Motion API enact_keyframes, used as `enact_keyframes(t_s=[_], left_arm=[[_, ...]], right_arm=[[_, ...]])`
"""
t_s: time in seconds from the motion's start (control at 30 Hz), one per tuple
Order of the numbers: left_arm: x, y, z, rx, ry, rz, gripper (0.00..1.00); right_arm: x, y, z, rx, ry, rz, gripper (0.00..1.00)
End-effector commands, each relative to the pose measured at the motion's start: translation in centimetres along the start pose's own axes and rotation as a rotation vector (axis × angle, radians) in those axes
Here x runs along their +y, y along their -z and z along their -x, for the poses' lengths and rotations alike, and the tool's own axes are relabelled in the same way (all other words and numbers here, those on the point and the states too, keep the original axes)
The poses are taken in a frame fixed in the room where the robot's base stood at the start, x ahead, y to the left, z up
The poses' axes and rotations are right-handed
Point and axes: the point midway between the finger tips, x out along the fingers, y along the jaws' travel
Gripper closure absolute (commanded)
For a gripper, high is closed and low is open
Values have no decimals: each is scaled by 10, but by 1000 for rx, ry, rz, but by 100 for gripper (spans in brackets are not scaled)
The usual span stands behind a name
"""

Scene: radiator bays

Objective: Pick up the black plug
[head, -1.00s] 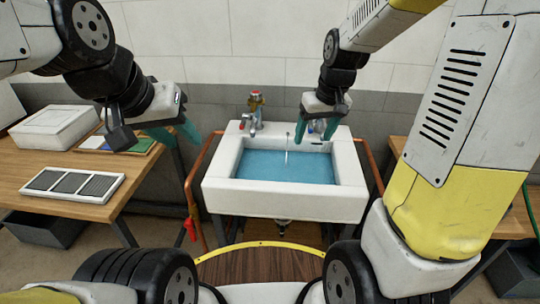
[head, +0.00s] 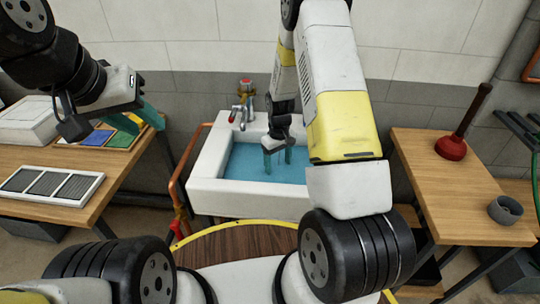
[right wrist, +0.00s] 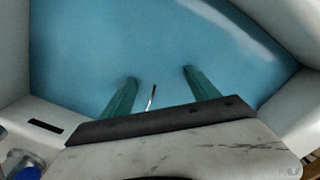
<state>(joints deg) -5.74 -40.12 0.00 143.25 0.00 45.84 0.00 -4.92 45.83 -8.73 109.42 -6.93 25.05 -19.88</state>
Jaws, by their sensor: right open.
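I cannot make out the black plug in any view. A thin silvery rod or chain (right wrist: 152,97) stands in the blue water (right wrist: 90,50) of the white sink (head: 250,205), between the fingers of my right gripper in the right wrist view. My right gripper (head: 278,162) points down into the basin, its teal fingers apart with nothing held; it also shows in the right wrist view (right wrist: 160,76). I cannot tell how deep its tips are. My left gripper (head: 138,118) hangs empty above the left table, its teal fingers apart.
A tap (head: 243,105) stands at the sink's back rim. An orange pipe (head: 180,180) runs along its left side. A left table (head: 90,200) holds a grey grille (head: 50,184) and a white box (head: 40,124). A right table (head: 440,200) holds a plunger (head: 452,147) and a grey cup (head: 505,210).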

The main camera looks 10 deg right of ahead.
Motion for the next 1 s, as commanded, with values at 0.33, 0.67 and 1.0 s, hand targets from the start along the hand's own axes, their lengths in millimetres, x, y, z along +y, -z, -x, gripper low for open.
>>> enact_keyframes(t_s=[0.33, 0.67, 1.0], left_arm=[[0, 0, 0, 0, 0, 0, 64], [0, 0, 0, 0, 0, 0, 64], [0, 0, 0, 0, 0, 0, 64]], right_arm=[[2, 1, -39, 0, 0, -1, 30], [2, 1, -39, 0, 0, -1, 56], [2, 1, -39, 0, 0, -1, 96]])
